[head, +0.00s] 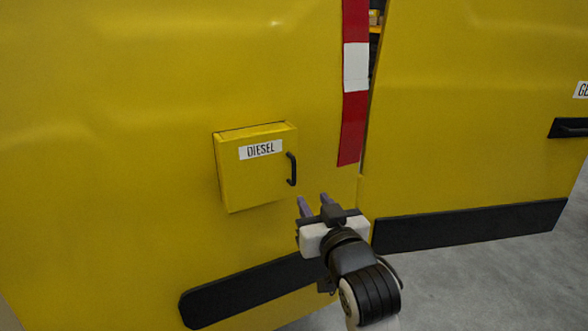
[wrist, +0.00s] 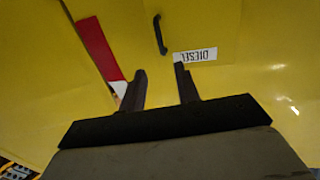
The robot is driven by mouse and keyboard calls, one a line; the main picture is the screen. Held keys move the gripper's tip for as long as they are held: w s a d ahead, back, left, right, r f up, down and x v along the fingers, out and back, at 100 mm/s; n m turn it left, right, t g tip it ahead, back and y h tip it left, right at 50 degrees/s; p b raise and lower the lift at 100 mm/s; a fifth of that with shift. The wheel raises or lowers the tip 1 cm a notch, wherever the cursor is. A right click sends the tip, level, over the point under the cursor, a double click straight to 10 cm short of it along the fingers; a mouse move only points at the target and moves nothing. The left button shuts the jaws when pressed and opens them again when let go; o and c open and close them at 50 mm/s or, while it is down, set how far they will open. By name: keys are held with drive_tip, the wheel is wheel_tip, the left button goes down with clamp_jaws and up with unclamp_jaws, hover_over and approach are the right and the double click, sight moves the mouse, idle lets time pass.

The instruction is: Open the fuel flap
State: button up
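The fuel flap (head: 257,182) is a yellow square door on the side of a yellow vehicle, with a white DIESEL label (head: 261,150). It looks shut. Its black bar handle (head: 292,169) stands upright at the flap's right edge. My gripper (head: 315,199) is below and a little right of the handle, apart from it, with two purplish fingers spread and nothing between them. In the wrist view, the picture is turned over: the handle (wrist: 160,35) lies beyond the open fingers (wrist: 158,74), and the label (wrist: 195,56) reads upside down.
A red and white strip (head: 355,80) runs down the panel right of the flap, beside a narrow gap. Black trim strips (head: 250,290) and (head: 470,226) cross the lower body. A black handle (head: 570,128) is on the right panel. Grey floor (head: 520,280) is clear at lower right.

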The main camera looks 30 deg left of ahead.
sight(295, 170)
drive_tip(key=p+x, duration=0.3)
drive_tip(key=x, duration=1)
drive_tip(key=shift+s, duration=0.1)
clamp_jaws()
